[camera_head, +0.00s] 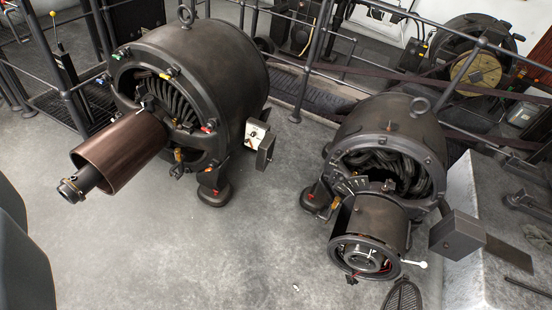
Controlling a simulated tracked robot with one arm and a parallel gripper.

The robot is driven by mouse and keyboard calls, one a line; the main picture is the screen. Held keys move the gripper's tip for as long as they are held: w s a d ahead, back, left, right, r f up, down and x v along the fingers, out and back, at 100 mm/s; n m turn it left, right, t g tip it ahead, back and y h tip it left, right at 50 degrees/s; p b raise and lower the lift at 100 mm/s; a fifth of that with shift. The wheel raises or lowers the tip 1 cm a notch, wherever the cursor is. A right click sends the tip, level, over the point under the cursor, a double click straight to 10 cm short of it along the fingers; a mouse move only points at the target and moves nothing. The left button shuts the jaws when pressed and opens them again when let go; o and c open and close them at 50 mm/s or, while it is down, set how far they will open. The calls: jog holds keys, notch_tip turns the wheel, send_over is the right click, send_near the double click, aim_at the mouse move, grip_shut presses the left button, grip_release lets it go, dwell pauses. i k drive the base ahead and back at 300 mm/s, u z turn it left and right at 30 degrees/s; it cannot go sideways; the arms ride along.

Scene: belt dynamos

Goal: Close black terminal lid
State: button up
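Two black dynamos stand on the floor, one at the left (225,70) and one at the right (400,125). The left dynamo has a small terminal box with a pale face (257,133) on its right side. A small dark plate (266,152), which looks like a swung-out lid, stands at the box's lower right. The right dynamo has a dark box (457,235) at its right side; I cannot tell if its lid is open or shut. My gripper is not clearly seen. Dark rounded shapes at the left edge may be parts of me.
The left dynamo's brown cylinder (120,150) juts toward me. A white-knobbed lever (421,265) sticks out from the right dynamo's front. Black railings (312,60) run behind. A concrete block (475,180) stands at right. The grey floor (250,250) between the dynamos is mostly clear.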

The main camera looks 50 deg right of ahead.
aim_at(264, 150)
jog(key=z, duration=1.2)
jog(key=i, duration=1)
jog(key=u, duration=0.05)
jog(key=k, duration=0.6)
jog(key=u, duration=0.45)
jog(key=i, duration=1.8)
jog(key=z, duration=0.4)
